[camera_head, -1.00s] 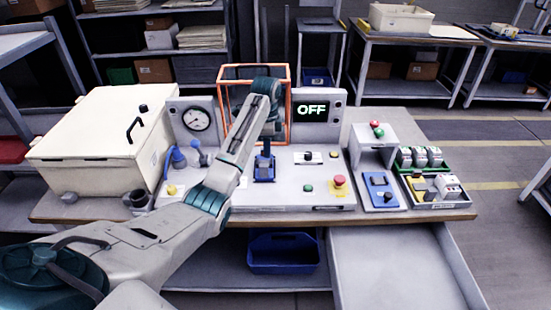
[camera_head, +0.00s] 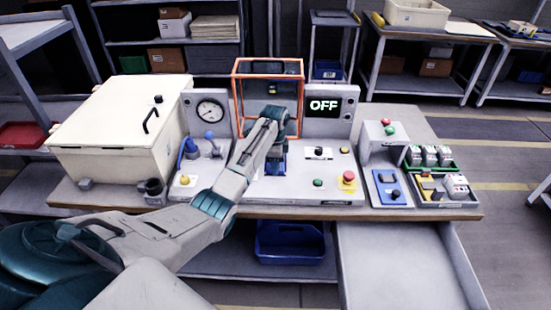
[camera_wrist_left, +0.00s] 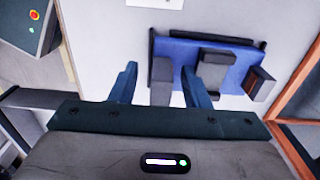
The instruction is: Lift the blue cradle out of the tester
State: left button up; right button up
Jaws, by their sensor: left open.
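The blue cradle (camera_wrist_left: 220,58) shows in the left wrist view as a blue plate with dark blocks on it, on the pale tester deck (camera_head: 335,183). My left gripper (camera_wrist_left: 159,72) is open, with its two dark blue fingers apart. The right-hand finger overlaps the cradle's left part in the view, and a dark block of the cradle shows between the fingers; I cannot tell whether they touch. In the head view my left gripper (camera_head: 277,155) is over the deck in front of the orange frame, and my arm mostly hides the cradle. My right gripper is not in view.
The orange frame (camera_head: 236,98) stands behind the gripper, beside the display reading OFF (camera_head: 323,104). A gauge (camera_head: 210,111) and a cream box (camera_head: 110,135) stand to the left. A red knob (camera_head: 348,176) and trays of small parts (camera_head: 445,200) lie to the right.

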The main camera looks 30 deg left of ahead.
pick_arm(q)
jog(key=shift+c, duration=0.4)
grip_shut()
jog(key=shift+w, duration=0.1)
